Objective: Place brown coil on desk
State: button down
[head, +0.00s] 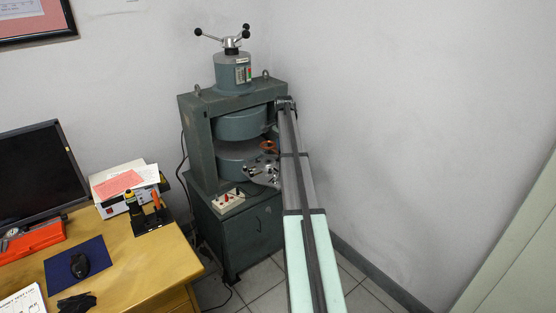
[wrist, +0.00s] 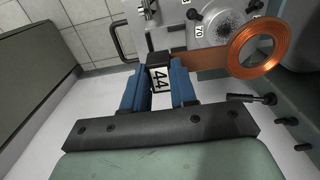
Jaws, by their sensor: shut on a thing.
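The brown coil (wrist: 260,47) is a copper ring on a flat brown strip in the wrist view. The strip runs left to a dark end piece with a white "44" label. My gripper (wrist: 161,77) has its blue fingers shut on that end piece, with the ring out to the right. In the head view the coil (head: 268,146) shows as a small copper ring at the right side of the magnet gap, beside my arm. My gripper is hidden behind my arm there. The wooden desk (head: 140,262) is at the lower left, well away from the coil.
The grey-green magnet (head: 195,135) has two round poles (head: 238,158) and stands on a cabinet (head: 245,235) against the wall. The desk holds a monitor (head: 40,170), a white instrument box (head: 110,207), a dark stand (head: 152,221) and a mouse (head: 80,266). The desk's front right is clear.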

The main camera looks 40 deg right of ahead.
jog(key=shift+r, duration=0.65)
jog(key=shift+a+r, duration=0.1)
jog(key=shift+a, duration=0.35)
jog(key=s+a+f, duration=0.1)
jog(key=s+a, duration=0.2)
jog(key=a, duration=1.8)
jog(key=s+a, duration=0.4)
jog(key=a, duration=1.7)
jog(key=s+a+f, duration=0.1)
jog(key=s+a, duration=0.3)
jog(key=a, duration=0.3)
jog(key=s+a+f, duration=0.1)
jog(key=s+a, duration=0.4)
jog(key=a, duration=0.2)
jog(key=shift+w+f, duration=0.15)
jog(key=shift+f, duration=2.2)
jog(key=shift+w+f, duration=0.15)
jog(key=shift+f, duration=2.3)
jog(key=c, duration=0.9)
grip_release()
